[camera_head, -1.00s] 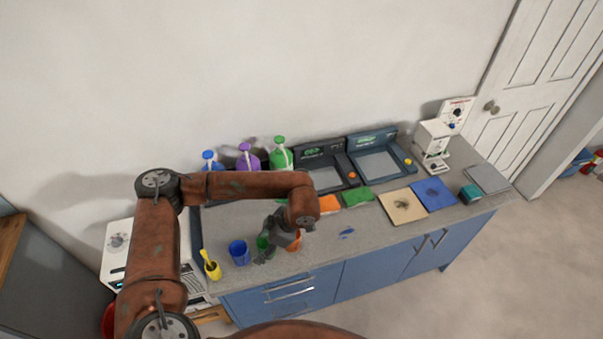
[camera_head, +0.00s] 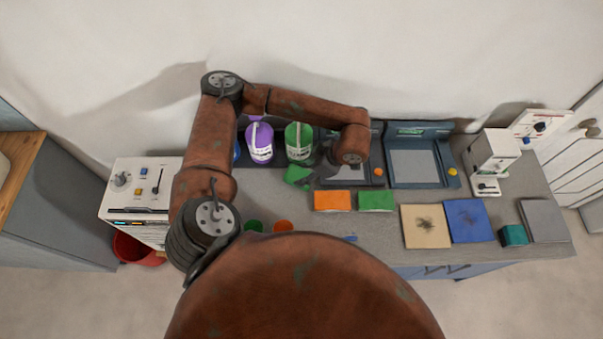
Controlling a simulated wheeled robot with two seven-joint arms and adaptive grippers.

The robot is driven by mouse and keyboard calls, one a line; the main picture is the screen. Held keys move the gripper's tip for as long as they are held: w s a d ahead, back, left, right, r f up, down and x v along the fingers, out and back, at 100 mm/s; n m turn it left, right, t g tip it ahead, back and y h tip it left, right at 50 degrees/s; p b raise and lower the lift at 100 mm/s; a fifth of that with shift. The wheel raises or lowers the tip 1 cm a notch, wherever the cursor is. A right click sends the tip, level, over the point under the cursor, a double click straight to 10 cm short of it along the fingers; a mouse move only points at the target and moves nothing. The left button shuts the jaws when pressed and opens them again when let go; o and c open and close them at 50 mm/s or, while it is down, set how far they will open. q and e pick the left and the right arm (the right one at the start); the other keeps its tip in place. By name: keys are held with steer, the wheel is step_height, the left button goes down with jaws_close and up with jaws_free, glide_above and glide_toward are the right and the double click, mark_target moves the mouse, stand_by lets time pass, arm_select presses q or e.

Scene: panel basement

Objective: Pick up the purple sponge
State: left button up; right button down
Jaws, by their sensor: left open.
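I cannot make out a purple sponge in the head view; it may be hidden behind my arm. An orange sponge (camera_head: 332,200) and a green sponge (camera_head: 376,201) lie side by side on the grey counter (camera_head: 375,235). My left arm reaches in from the left and bends down over the counter's back. My right gripper is out of view.
A purple bottle (camera_head: 260,142) and a green bottle (camera_head: 299,142) stand at the back. A blue tray unit (camera_head: 414,168), beige pad (camera_head: 425,227), blue pad (camera_head: 469,221) and white machine (camera_head: 492,152) are to the right. Green (camera_head: 253,225) and orange (camera_head: 283,225) cups stand in front.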

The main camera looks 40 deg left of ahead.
mark_target(301, 176)
arm_select(q)
steer(key=shift+s+a+f, duration=0.15)
steer(key=shift+s+f, duration=0.1)
steer(key=shift+f, duration=0.45)
steer(key=shift+w+a+f+p, duration=0.1)
steer(key=shift+w+f+p, duration=0.1)
steer(key=shift+f, duration=0.25)
steer(key=shift+w+f+p, duration=0.1)
steer(key=shift+w+f, duration=0.05)
steer(key=shift+f, duration=0.3)
steer(key=shift+x, duration=1)
steer(key=shift+c, duration=1.1)
steer(key=shift+s+a, duration=0.1)
steer(key=shift+c, duration=1.4)
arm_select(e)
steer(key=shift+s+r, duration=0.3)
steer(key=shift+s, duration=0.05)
